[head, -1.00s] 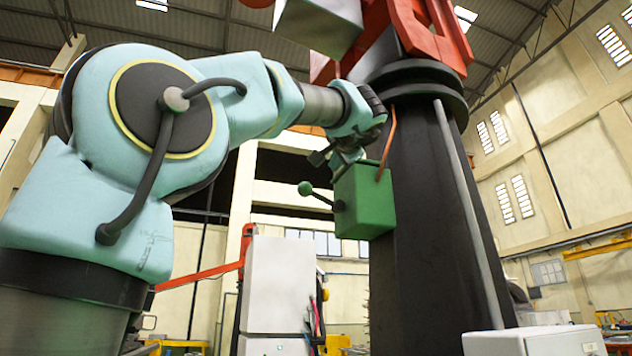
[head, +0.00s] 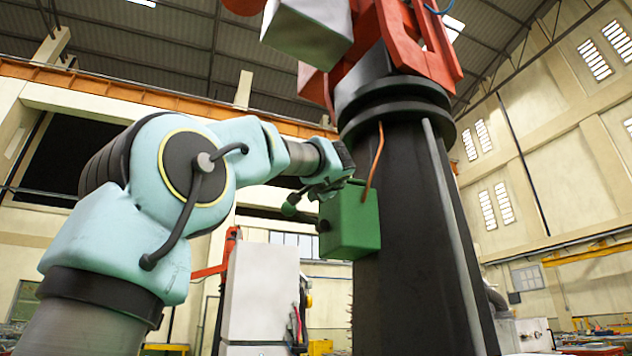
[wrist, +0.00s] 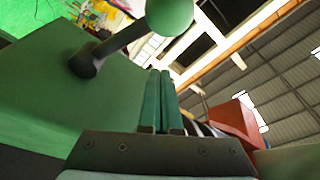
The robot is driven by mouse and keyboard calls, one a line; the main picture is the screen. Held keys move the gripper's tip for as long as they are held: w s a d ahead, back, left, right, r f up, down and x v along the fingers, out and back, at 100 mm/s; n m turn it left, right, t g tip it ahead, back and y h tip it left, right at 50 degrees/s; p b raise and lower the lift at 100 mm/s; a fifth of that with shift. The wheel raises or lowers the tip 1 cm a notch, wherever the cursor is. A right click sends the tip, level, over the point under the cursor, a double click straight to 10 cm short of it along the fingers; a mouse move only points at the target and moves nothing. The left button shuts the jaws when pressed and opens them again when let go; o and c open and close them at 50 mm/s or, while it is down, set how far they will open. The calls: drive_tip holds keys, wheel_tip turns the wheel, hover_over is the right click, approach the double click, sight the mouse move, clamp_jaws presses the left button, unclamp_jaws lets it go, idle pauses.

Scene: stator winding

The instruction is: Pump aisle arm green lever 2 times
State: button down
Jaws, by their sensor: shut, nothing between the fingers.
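The green lever has a green ball knob (head: 289,210) on a short dark rod. It sticks out left and slightly up from a green box (head: 350,225) on the dark column. My gripper (head: 299,196) is just above the lever, its shut, empty fingers pointing left towards the knob. In the wrist view the closed fingers (wrist: 160,75) lie beside the green box (wrist: 90,110), with the ball knob (wrist: 170,14) past their tips and the rod to their left. I cannot tell whether the fingers touch the lever.
The black tapered column (head: 415,240) stands right behind the box and carries red-orange machine parts (head: 420,40). An orange-brown pipe (head: 374,160) runs down to the box. A white cabinet (head: 262,290) stands lower left of the box. The space left of the knob looks open.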

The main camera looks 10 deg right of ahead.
drive_tip(key=shift+s+a+f, duration=0.25)
drive_tip(key=shift+a+f, duration=0.35)
drive_tip(key=shift+a, duration=0.2)
drive_tip(key=shift+s+a+f, duration=0.2)
drive_tip(key=shift+a+f, duration=0.35)
drive_tip(key=shift+a, duration=0.25)
drive_tip(key=shift+a+f+n+b, duration=0.1)
drive_tip(key=shift+f+n+b, duration=0.25)
drive_tip(key=shift+b, duration=0.7)
drive_tip(key=shift+a+f+n+b, duration=0.2)
drive_tip(key=shift+n+b, duration=0.15)
drive_tip(key=shift+b, duration=0.4)
drive_tip(key=shift+s+a+f+n+t+y+b, duration=0.15)
drive_tip(key=shift+f+n+y+b, duration=0.3)
drive_tip(key=shift+f+n+b, duration=1.05)
drive_tip(key=shift+w+a+f+n+t+y+b, duration=0.1)
drive_tip(key=shift+a+f+n+t+y+b, duration=0.3)
drive_tip(key=shift+n+b, duration=2.1)
drive_tip(key=shift+s+f+n+t+y+b, duration=0.1)
drive_tip(key=shift+f+n+y+b, duration=0.6)
drive_tip(key=shift+b, duration=2.45)
drive_tip(key=shift+f, duration=0.2)
